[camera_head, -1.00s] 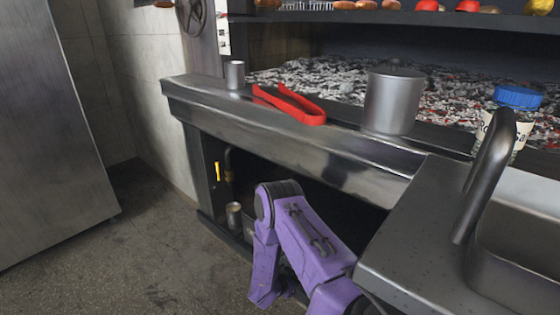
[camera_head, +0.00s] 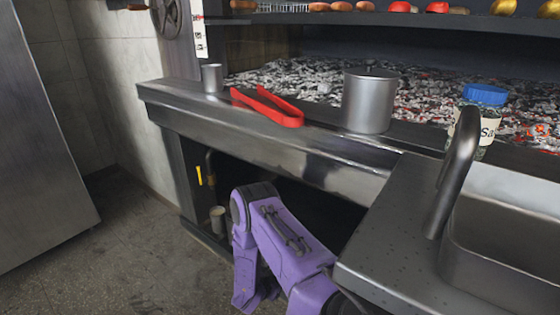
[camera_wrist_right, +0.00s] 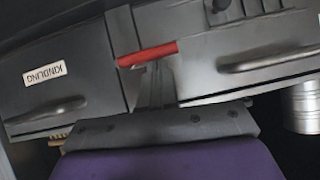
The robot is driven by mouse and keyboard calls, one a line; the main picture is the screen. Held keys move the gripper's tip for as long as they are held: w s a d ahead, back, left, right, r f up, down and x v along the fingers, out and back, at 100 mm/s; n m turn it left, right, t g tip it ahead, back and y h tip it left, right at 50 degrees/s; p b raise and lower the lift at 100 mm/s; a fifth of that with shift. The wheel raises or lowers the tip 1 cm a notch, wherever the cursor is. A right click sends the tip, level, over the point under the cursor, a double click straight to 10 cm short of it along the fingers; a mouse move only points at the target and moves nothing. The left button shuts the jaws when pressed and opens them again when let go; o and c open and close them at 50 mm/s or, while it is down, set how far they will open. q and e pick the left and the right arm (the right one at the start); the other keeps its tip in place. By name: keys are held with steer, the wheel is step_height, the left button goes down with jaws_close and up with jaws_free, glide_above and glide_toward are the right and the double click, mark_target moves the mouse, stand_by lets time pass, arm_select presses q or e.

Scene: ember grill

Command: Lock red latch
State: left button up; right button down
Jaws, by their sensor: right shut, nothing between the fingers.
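The red latch (camera_wrist_right: 147,54) shows in the right wrist view as a short red bar, lying nearly level and slightly tilted. It sits at the gap between a drawer front labelled KINDLING (camera_wrist_right: 60,80) and another grey drawer front (camera_wrist_right: 235,75). My right gripper (camera_wrist_right: 156,88) is shut and empty, its narrow fingers pointing up just below the latch. I cannot tell whether they touch it. In the head view my purple right arm reaches under the counter, and its gripper is hidden there. The latch is hidden in that view. My left gripper is not in view.
Red tongs (camera_head: 268,107), a small metal cup (camera_head: 212,78), a metal pot (camera_head: 369,101) and a blue-lidded jar (camera_head: 485,95) stand on the grill ledge. A sink (camera_head: 505,245) is at right. A metal can (camera_wrist_right: 302,107) is beside the drawers. The floor at left is clear.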

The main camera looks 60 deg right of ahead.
steer(key=s+p+v, duration=0.1)
steer(key=p+v, duration=0.1)
steer(key=v, duration=0.7)
steer(key=shift+w+a, duration=0.25)
steer(key=shift+w, duration=0.15)
steer(key=shift+w+r, duration=0.1)
